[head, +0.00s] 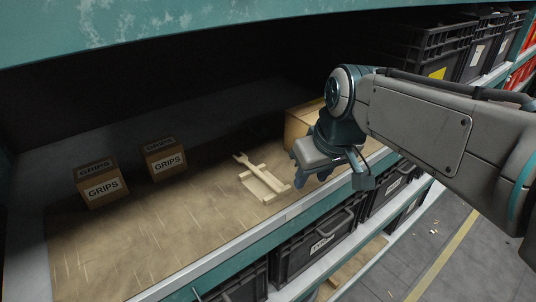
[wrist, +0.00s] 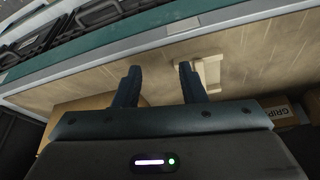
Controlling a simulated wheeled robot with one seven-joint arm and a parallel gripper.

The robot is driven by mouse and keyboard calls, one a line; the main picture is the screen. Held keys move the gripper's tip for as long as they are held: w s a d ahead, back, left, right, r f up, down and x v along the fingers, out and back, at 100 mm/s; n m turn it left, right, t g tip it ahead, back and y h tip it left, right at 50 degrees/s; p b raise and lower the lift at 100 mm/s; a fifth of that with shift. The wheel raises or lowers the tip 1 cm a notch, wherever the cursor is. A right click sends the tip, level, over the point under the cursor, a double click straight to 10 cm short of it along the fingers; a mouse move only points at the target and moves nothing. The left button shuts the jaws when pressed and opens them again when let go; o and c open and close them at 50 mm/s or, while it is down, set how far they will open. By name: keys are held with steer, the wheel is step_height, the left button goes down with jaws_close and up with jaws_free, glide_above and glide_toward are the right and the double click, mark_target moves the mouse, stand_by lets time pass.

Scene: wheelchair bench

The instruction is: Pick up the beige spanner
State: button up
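The beige spanner (head: 258,173) lies on a pale rack (head: 252,189) on the wooden shelf, its forked end toward the back left. In the wrist view the spanner (wrist: 207,72) shows partly, just right of the right finger, which hides some of it. My gripper (head: 312,178) is to the right of the spanner in the head view, over the shelf near its front edge. The wrist view shows its two fingers (wrist: 160,72) apart with nothing between them. They do not appear to touch the spanner.
A cardboard box (head: 300,122) stands behind my gripper. Two boxes marked GRIPS (head: 102,187) (head: 165,160) stand at the left. A teal beam (head: 200,22) crosses above. Black bins (head: 310,245) sit below the front edge. The shelf surface (head: 150,235) left of the spanner is clear.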

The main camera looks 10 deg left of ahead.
mark_target(262, 175)
steer(key=a+r+n, duration=0.1)
steer(key=a, duration=0.1)
steer(key=a+r, duration=0.1)
steer(key=a, duration=0.2)
steer(key=a+r+n+y, duration=0.1)
steer(key=a, duration=0.1)
steer(key=shift+w+a+r+n, duration=0.25)
steer(key=shift+w+r+n, duration=0.05)
steer(key=shift+w+r, duration=0.05)
steer(key=shift+a+f, duration=0.15)
steer(key=shift+a, duration=0.1)
steer(key=p+x, duration=0.1)
steer(key=x, duration=0.5)
steer(key=shift+w+a+f, duration=0.1)
steer(key=shift+w+a, duration=0.05)
steer(key=shift+w, duration=0.05)
steer(key=shift+f, duration=0.25)
steer(key=shift+f, duration=0.25)
jaws_close()
